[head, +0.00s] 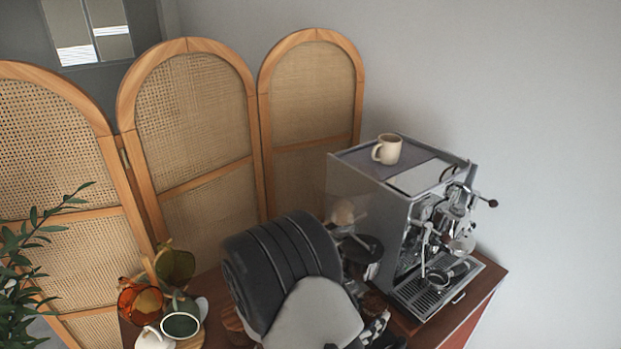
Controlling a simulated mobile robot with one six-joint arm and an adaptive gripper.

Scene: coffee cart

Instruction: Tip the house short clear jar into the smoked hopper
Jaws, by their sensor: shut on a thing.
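My gripper (377,327) shows only in part at the bottom of the head view, past my large dark arm link. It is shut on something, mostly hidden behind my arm. A patch of dark brown contents behind clear walls (372,303) shows beside the fingers; it looks like the short clear jar, but its rim and tilt cannot be made out. Just behind, left of the espresso machine, a dark round-topped piece (368,246) looks like the smoked hopper. My arm covers its lower part. I cannot tell whether the jar and hopper touch.
The espresso machine (398,215) stands at the right with a cream mug (387,149) on top. Amber (140,302) and olive (175,265) vessels and a green-lined cup (181,326) crowd the left. A cane screen (190,130) stands behind.

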